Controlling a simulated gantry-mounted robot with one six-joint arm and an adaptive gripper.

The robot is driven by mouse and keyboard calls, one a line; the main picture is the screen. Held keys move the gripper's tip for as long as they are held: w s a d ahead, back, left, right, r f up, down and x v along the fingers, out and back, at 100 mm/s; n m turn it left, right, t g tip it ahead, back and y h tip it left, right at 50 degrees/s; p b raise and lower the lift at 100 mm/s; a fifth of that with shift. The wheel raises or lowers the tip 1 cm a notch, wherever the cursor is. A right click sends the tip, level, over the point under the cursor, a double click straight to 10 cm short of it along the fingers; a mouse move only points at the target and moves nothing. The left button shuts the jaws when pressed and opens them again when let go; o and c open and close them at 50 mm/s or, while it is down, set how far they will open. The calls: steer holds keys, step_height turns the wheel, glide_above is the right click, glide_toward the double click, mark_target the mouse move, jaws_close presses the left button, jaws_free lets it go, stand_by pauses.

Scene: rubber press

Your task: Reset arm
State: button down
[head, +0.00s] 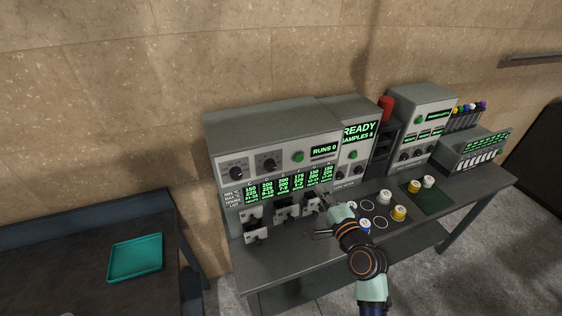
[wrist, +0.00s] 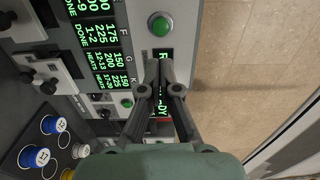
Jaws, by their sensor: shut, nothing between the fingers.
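My gripper (wrist: 157,72) is shut and empty in the wrist view, its fingertips together in front of the press panel with its dark display. In the head view my arm reaches in from the bottom right, and my gripper (head: 321,202) is near the lower right of the press machine (head: 270,130), partly blending with the fixtures there. The press display reads RUNS 0, and the neighbouring unit (head: 358,132) reads READY. I cannot tell whether the fingertips touch the panel.
A teal tray (head: 135,258) lies on the left table. A red-topped tower (head: 386,108) stands behind. The space above the bench front is open.

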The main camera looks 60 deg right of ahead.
steer(key=w+a+r+n+y, duration=0.1)
steer(key=w+a+n+y, duration=0.4)
steer(key=a, duration=0.7)
steer(key=w+a+r+n+y, duration=0.1)
steer(key=w+a+n, duration=0.1)
steer(key=a+n, duration=0.7)
steer(key=w+a+n+y, duration=0.3)
steer(key=w+a+n, duration=0.1)
steer(key=a, duration=1)
steer(key=s+a+r+n+g+y, duration=0.1)
steer(key=s+a+n, duration=0.25)
steer(key=a, duration=0.35)
steer(key=s+a+r+n+g, duration=0.1)
steer(key=s+a+n, duration=0.25)
steer(key=a, duration=0.35)
step_height(320, 180, up, 12)
steer(key=p, duration=1.2)
steer(key=shift+s, duration=0.2)
steer(key=shift+f, duration=0.1)
